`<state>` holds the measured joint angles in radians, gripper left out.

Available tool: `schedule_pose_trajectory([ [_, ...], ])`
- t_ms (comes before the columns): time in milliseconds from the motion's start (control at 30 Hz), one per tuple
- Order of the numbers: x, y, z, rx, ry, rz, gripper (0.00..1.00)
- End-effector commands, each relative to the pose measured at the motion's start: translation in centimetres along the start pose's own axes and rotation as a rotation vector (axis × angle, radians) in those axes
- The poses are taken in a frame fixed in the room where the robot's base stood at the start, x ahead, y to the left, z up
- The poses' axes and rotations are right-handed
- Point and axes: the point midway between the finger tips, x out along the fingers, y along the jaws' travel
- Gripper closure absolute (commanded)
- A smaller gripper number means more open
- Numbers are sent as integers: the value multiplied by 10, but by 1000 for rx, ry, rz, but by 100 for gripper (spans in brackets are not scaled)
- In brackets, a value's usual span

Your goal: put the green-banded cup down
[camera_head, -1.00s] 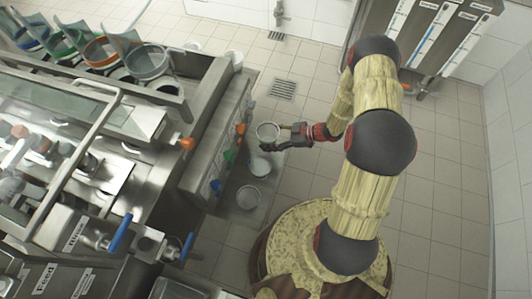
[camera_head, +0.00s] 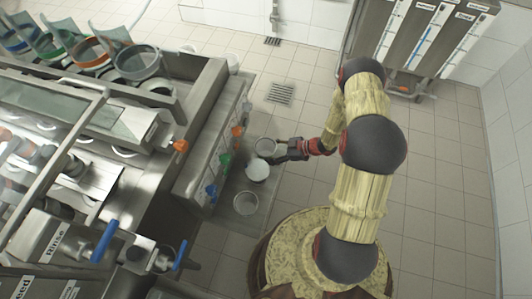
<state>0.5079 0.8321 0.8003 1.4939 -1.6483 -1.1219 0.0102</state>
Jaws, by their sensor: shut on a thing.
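My gripper (camera_head: 281,150) is at the middle of the view, reaching left from my arm. It is shut on a pale, open-topped cup (camera_head: 265,147). The cup looks close to upright. No green band can be made out on it at this size. The held cup is just above a white cup (camera_head: 257,171) in the picture. Whether its base touches the grey shelf (camera_head: 235,183) under it cannot be told. The fingertips are small and dark against the cup.
Another pale cup (camera_head: 246,203) stands lower on the shelf. The steel filler's side, with orange (camera_head: 237,131), green (camera_head: 225,159) and blue (camera_head: 211,191) knobs, rises close left of the cups. Tiled floor with a drain (camera_head: 281,93) lies open beyond the gripper.

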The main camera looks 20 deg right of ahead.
Motion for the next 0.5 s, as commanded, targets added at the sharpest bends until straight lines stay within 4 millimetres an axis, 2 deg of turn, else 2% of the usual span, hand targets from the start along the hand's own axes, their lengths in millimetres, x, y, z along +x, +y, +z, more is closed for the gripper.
schedule_pose_trajectory([
  [100,2,0,4,1,0,0,55],
  [133,1,0,3,0,0,0,44],
  [433,1,0,2,0,0,0,27],
  [500,1,0,2,0,0,0,27],
])
